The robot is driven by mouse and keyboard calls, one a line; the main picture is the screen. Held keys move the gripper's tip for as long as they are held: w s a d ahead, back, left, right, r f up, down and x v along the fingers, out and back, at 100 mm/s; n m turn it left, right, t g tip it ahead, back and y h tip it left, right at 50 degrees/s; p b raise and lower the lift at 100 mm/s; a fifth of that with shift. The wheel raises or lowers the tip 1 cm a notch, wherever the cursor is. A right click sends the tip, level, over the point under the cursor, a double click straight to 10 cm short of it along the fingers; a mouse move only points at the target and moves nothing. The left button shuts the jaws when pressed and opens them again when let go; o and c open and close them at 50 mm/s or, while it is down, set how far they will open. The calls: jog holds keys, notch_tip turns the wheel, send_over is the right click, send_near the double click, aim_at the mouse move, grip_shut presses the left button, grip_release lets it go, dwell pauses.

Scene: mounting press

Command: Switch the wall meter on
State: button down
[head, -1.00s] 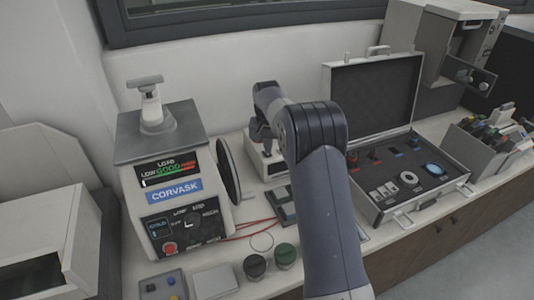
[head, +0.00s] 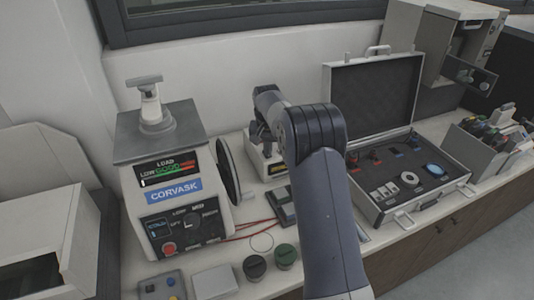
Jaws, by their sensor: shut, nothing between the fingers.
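No meter mounted on the wall can be made out in this view. My gripper (head: 262,143) points down behind my elbow, small and partly covered by my arm. It looks shut and empty, above or in front of a small white box (head: 256,168) at the back of the bench. A bit of yellow shows on the box's front. I cannot tell whether this box is the meter, nor whether my gripper touches it. My arm hides the box's right side.
A CORVASK machine (head: 174,190) with a LOAD display, dial and red button stands at left. An open case (head: 377,208) of parts lies right of my arm. Two round dark knobs or lids (head: 255,267) and small boxes sit at the front edge. Red leads (head: 250,225) cross the bench.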

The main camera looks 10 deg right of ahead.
notch_tip(320, 180, up, 7)
jog(key=p, duration=0.5)
jog(key=shift+f, duration=0.1)
dwell(0.4)
notch_tip(320, 180, down, 7)
jog(key=b, duration=0.5)
dwell(0.3)
